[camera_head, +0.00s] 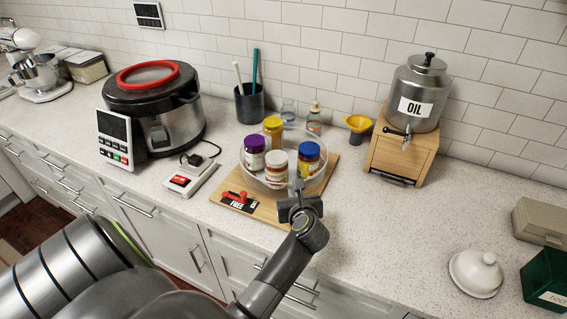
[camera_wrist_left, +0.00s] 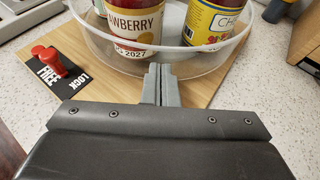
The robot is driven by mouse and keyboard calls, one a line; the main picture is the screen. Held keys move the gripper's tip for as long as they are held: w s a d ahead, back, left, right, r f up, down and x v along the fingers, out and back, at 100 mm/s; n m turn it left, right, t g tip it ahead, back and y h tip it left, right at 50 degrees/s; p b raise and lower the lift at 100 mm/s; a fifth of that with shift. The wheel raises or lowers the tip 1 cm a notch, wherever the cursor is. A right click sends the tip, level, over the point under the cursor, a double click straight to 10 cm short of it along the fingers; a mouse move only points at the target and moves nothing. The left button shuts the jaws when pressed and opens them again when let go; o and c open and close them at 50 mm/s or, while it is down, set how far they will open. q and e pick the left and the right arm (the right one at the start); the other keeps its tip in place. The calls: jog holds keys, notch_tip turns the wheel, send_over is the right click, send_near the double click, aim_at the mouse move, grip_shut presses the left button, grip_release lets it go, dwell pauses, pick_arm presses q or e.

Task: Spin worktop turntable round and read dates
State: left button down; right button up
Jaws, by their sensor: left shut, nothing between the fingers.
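A clear round turntable (camera_head: 300,183) with a raised rim sits on a wooden board (camera_head: 262,209). It carries a purple-lidded jar (camera_head: 254,153), a white-lidded jar (camera_head: 276,168), a blue-lidded jar (camera_head: 308,158) and a yellow-lidded jar (camera_head: 273,129). In the left wrist view the strawberry jar (camera_wrist_left: 135,25) shows "2027" low on its label; the blue-lidded jar (camera_wrist_left: 208,22) shows no readable date. My left gripper (camera_head: 297,186) is shut and empty at the turntable's near rim; I cannot tell whether it touches. My right gripper is not in view.
A red lever (camera_head: 236,196) sits on a black FREE/LOCK plate at the board's left. A large cooker (camera_head: 172,120) and keypad device (camera_head: 115,138) stand left, an oil dispenser (camera_head: 416,95) and yellow funnel (camera_head: 357,125) right. The counter front right of the board is clear.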

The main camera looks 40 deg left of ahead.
pick_arm(q)
jog(key=shift+a, duration=0.1)
jog(key=shift+s+a+p, duration=0.3)
jog(key=shift+s+a, duration=0.05)
jog(key=shift+a, duration=0.2)
jog(key=shift+s+d, duration=1.25)
jog(key=shift+s, duration=0.1)
